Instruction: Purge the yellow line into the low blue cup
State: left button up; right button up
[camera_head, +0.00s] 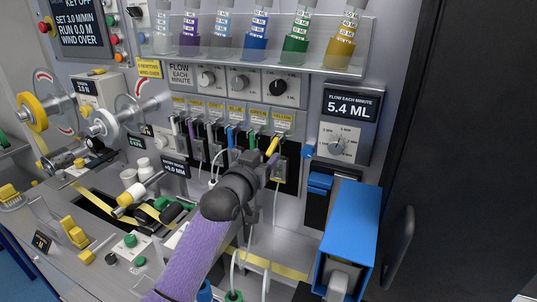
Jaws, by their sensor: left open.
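The yellow line's valve has a yellow lever (272,147), tilted, at the right end of a row of coloured levers under labels. Above it, a yellow-filled cylinder (342,46) stands at the right end of the rack. My left gripper (264,166) is open just below and beside the yellow lever; whether it touches the lever I cannot tell. My dark wrist and purple forearm hide part of the panel. A blue rounded item (205,291) shows at the bottom edge, partly hidden; I cannot tell whether it is the low blue cup. My right gripper is out of view.
A flow display (351,105) reads 5.4 ML, above a dial (338,146). A blue open box (351,225) juts out right of the arm. White tubes (236,265) hang below the valves. A yellow strip path with rollers (125,200) lies left.

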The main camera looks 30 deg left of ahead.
aim_at(271, 148)
pick_arm(q)
jog(key=shift+w+a+b, duration=0.1)
jog(key=shift+w+b, duration=0.35)
jog(key=shift+w, duration=1.55)
grip_shut()
jog(key=r+g+p, duration=0.1)
jog(key=p, duration=0.4)
jog(key=shift+s+r+p, duration=0.1)
jog(key=shift+r+p, duration=0.05)
jog(key=shift+p, duration=0.15)
jog(key=shift+g+p, duration=0.3)
jog(key=shift+f, duration=0.45)
